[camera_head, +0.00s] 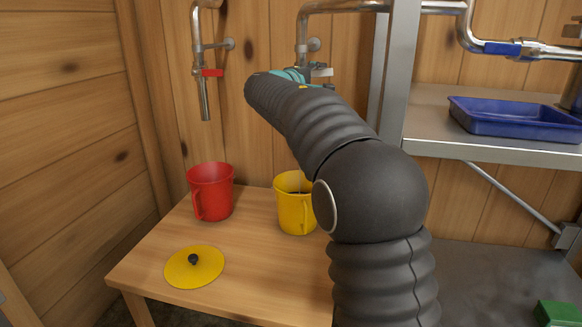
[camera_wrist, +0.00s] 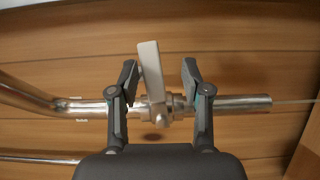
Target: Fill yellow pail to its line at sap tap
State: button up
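The yellow pail (camera_head: 294,215) stands upright on the wooden table, partly behind my arm. Something dark shows inside it, but its level and the fill line cannot be made out. The sap tap above it has a grey lever (camera_wrist: 151,72) on a metal pipe (camera_wrist: 235,105). My gripper (camera_wrist: 160,75) is open, with one finger on each side of the lever. The left finger is close to or touching the lever; a gap shows at the right finger. A thin pale stream (camera_wrist: 298,101) extends from the pipe's end. In the head view my arm hides the spout.
A red pail (camera_head: 211,192) stands left of the yellow one, near a red-handled tap (camera_head: 212,73). A yellow lid (camera_head: 180,270) with a black knob lies at the table's front. A blue tray (camera_head: 515,120) sits on a metal shelf (camera_head: 430,145) at right.

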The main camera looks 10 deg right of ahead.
jog(key=v, duration=1.1)
jog(key=s+f+g+y, duration=0.2)
jog(key=s+f, duration=0.1)
jog(key=f, duration=0.6)
jog(key=s+f+g+y, duration=0.2)
jog(key=s+f+y, duration=0.1)
jog(key=f, duration=0.6)
jog(key=shift+s+a+m+g, duration=0.3)
jog(key=shift+s+g, duration=0.1)
jog(key=shift+s, duration=0.1)
